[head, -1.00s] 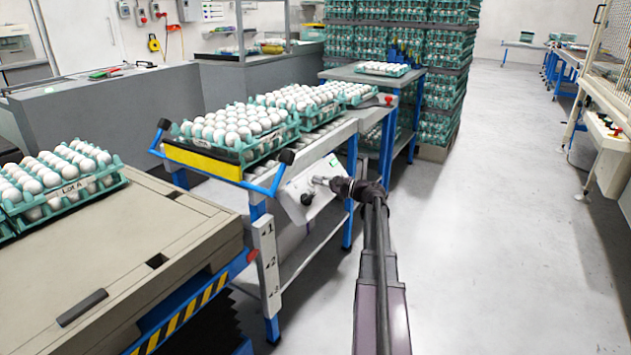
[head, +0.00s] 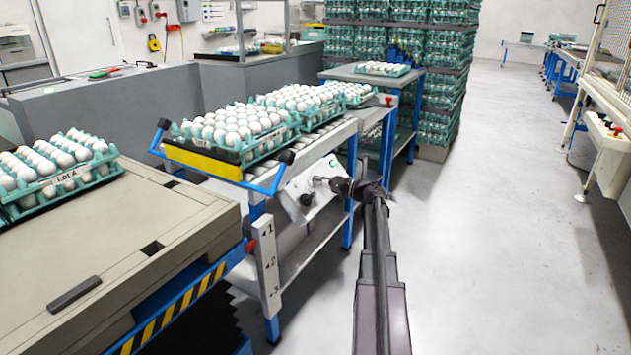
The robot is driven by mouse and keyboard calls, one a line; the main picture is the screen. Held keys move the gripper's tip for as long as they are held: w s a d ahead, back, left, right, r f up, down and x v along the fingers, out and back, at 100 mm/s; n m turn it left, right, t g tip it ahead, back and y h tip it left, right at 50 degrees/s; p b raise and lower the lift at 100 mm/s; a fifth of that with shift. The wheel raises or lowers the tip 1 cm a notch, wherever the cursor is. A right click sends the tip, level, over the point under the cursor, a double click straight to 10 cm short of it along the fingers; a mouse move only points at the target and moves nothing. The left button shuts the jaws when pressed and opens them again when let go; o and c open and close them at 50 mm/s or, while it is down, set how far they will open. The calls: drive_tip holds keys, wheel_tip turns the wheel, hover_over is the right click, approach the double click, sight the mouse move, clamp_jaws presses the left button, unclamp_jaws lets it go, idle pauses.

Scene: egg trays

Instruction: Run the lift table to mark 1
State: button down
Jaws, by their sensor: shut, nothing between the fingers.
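The lift table (head: 150,235) at the lower left has a beige top over a blue frame with a black-and-yellow striped edge. It bears teal egg trays, one labelled LOT A (head: 67,178). A red pointer (head: 252,245) at its right corner appears between marks 1 and 2 on the white mark plate (head: 268,258), which carries 1, 2 and 3 from top to bottom. My gripper (head: 318,181) is shut and empty, its tip at the sloped white control panel (head: 322,197). The tip appears to touch a control there, mostly hidden. A black knob (head: 306,199) sits just below.
Stacked egg trays (head: 440,75) rise behind a blue-legged table (head: 340,72). The floor on the right (head: 500,240) is clear.

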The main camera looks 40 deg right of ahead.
drive_tip(key=shift+s+r, duration=0.1)
drive_tip(key=shift+s+d+r+p, duration=0.25)
drive_tip(key=shift+s+r+p, duration=0.3)
drive_tip(key=shift+s+p, duration=0.1)
idle(0.5)
drive_tip(key=s+r+p, duration=0.1)
drive_tip(key=s+d+r+p, duration=0.1)
drive_tip(key=s+r+p, duration=0.1)
drive_tip(key=shift+s+d+r, duration=0.15)
drive_tip(key=shift+d, duration=0.05)
idle(0.4)
idle(0.6)
drive_tip(key=shift+s, duration=0.1)
